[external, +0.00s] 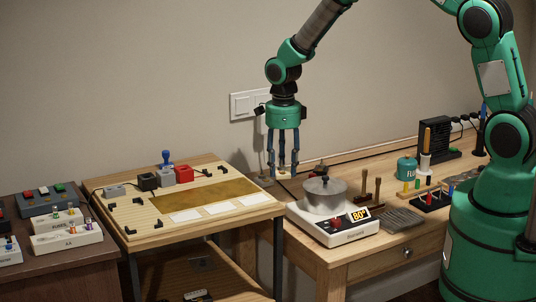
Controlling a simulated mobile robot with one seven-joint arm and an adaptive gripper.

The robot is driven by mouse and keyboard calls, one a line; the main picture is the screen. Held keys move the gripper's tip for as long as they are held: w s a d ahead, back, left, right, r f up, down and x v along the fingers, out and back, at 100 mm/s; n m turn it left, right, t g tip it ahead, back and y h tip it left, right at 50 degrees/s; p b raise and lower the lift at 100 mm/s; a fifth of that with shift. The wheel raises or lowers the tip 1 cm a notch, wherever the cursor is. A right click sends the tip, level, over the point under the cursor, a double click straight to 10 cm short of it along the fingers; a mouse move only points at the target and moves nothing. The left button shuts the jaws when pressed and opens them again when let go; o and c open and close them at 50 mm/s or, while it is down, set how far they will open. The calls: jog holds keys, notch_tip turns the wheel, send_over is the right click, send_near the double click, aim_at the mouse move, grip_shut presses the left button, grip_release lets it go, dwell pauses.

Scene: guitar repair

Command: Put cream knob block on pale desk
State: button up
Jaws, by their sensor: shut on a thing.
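My gripper (284,170) points straight down with its dark fingers shut on a small pale thing, taken as the cream knob block. The fingers hide most of it, and its shape is too small to make out. The gripper appears over the back left part of a light wooden desk with a drawer (325,268), behind the scale. Whether the held thing touches the desk top cannot be told. A second pale wooden table (250,212) stands to the left, apart from the gripper.
A white scale (333,232) carrying a metal pot (324,196) stands just in front of the gripper. Wooden-handled tools, a teal can (406,168) and a black rack (434,138) are farther right. Black, grey and red blocks (183,174) sit on the left table. A wall switch (247,105) is behind.

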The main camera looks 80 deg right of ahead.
aim_at(283, 171)
jog(key=shift+f+b, duration=0.35)
jog(key=shift+f, duration=1.85)
jog(key=shift+f+b, duration=0.4)
jog(key=shift+f, duration=1.5)
jog(key=shift+f, duration=0.15)
jog(key=o, duration=1.1)
jog(key=shift+o, duration=0.2)
notch_tip(283, 171, up, 12)
jog(key=shift+r+p, duration=0.2)
jog(key=shift+p, duration=1.05)
